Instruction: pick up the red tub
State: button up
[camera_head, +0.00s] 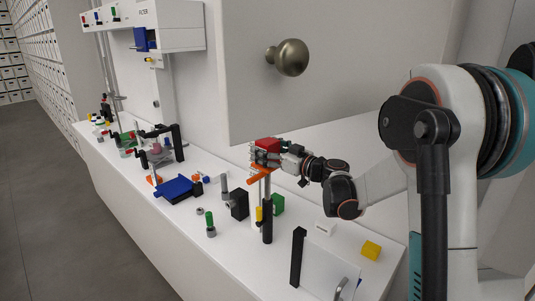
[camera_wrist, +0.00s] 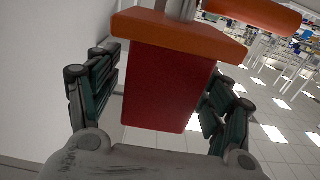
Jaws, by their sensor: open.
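The red tub (camera_head: 267,144) stands on a small orange platform (camera_head: 262,176) on top of a slim metal post above the white counter. My gripper (camera_head: 270,157) is level with the tub, coming in from the right. In the wrist view, which looks upside down, the red tub (camera_wrist: 165,85) lies between my open fingers (camera_wrist: 160,100), one on each side, with a gap visible on both sides. The orange platform (camera_wrist: 180,36) shows against the tub's base, with an orange bar (camera_wrist: 255,14) beside it.
A white cabinet door with a round knob (camera_head: 288,57) hangs just above my gripper.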

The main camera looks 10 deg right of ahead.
jog(key=c, duration=1.2)
jog(key=shift+r, duration=0.1)
